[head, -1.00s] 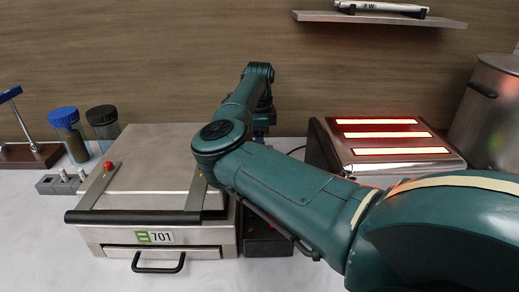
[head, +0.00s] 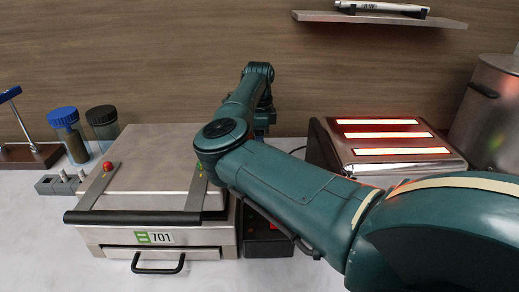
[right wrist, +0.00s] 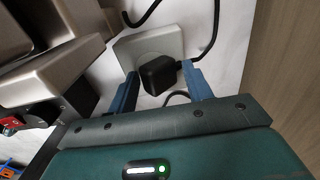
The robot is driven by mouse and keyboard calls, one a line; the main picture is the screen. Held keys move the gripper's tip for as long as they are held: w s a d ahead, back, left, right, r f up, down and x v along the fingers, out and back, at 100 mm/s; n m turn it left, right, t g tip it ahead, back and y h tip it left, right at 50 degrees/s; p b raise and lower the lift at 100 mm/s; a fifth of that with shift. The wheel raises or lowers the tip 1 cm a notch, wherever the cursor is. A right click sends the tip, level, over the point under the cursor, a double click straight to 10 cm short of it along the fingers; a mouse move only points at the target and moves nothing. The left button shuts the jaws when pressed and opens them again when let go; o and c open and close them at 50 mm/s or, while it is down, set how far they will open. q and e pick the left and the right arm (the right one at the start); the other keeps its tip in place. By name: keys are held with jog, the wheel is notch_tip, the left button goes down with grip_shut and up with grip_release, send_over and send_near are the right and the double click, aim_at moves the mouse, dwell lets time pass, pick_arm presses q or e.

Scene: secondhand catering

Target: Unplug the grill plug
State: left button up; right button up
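The grill (head: 150,160), a steel box with a black front handle and a label reading 701, stands left of centre in the head view. In the right wrist view, a black plug (right wrist: 158,75) sits at a pale socket plate (right wrist: 175,40), with a black cable curving away. My right gripper (right wrist: 160,82) has its two blue fingers apart, one on each side of the plug. Narrow gaps seem to show between fingers and plug; contact is not clear. In the head view my right arm hides the plug and socket. My left gripper is out of view.
A heater (head: 385,145) with glowing orange bars stands right of my arm, beside a large steel pot (head: 488,115). A dark box (head: 265,235) stands at the grill's right side. Two lidded jars (head: 103,125) stand at left. A shelf (head: 380,19) hangs above.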

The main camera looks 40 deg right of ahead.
jog(key=shift+a+f, duration=0.1)
jog(key=c, duration=0.9)
jog(key=shift+r+p, duration=0.35)
jog(key=shift+r, duration=0.2)
jog(key=shift+r+p, duration=1.5)
jog(key=shift+r, duration=1)
jog(key=shift+c, duration=0.3)
